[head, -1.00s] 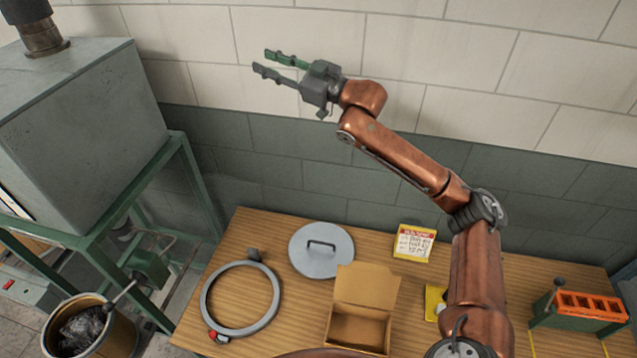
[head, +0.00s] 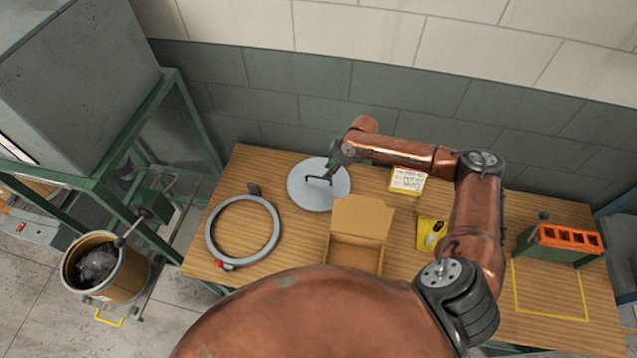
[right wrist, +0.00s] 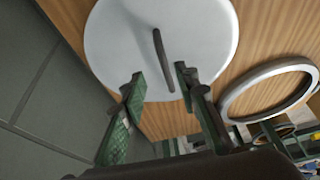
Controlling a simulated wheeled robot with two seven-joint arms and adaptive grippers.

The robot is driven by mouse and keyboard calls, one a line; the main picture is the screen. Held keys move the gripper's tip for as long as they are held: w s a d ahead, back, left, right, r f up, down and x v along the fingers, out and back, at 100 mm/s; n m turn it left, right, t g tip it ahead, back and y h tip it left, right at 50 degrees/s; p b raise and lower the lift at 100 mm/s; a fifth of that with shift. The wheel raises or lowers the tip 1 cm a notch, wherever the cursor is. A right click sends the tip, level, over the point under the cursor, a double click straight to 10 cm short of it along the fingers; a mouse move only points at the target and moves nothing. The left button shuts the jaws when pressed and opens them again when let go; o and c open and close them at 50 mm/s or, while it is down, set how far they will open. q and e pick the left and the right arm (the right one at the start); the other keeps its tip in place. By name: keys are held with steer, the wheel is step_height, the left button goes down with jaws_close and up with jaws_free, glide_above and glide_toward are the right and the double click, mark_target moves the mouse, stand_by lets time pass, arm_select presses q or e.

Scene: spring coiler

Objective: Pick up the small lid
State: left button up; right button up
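The small lid (head: 301,193) is a grey round disc with a dark bar handle, lying flat on the wooden table. It also shows in the right wrist view (right wrist: 208,30), with its handle (right wrist: 160,55) pointing in toward the gap between my fingers. My right gripper (right wrist: 160,82) is open and empty. In the head view my right gripper (head: 333,170) is over the lid's upper right part, close to the handle. I cannot tell whether the fingers touch the lid. My left gripper is not in view.
A grey clamp ring (head: 210,242) lies left of the lid. An open cardboard box (head: 362,216) stands in front. A note card (head: 407,181), a yellow item (head: 432,233) and an orange-topped rack (head: 570,238) are to the right. The tiled wall (head: 300,75) rises behind the table.

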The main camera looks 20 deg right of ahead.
mark_target(319, 178)
steer(key=shift+x, duration=1)
steer(key=a+f, duration=0.1)
steer(key=w+a+f+p, duration=0.1)
steer(key=f, duration=0.1)
steer(key=shift+w+a+f+p, duration=0.1)
steer(key=shift+a+p, duration=0.2)
steer(key=shift+a, duration=0.05)
steer(key=shift+w+a+f, duration=0.1)
steer(key=shift+f, duration=0.35)
steer(key=shift+c, duration=0.7)
jaws_close()
steer(key=shift+r, duration=0.1)
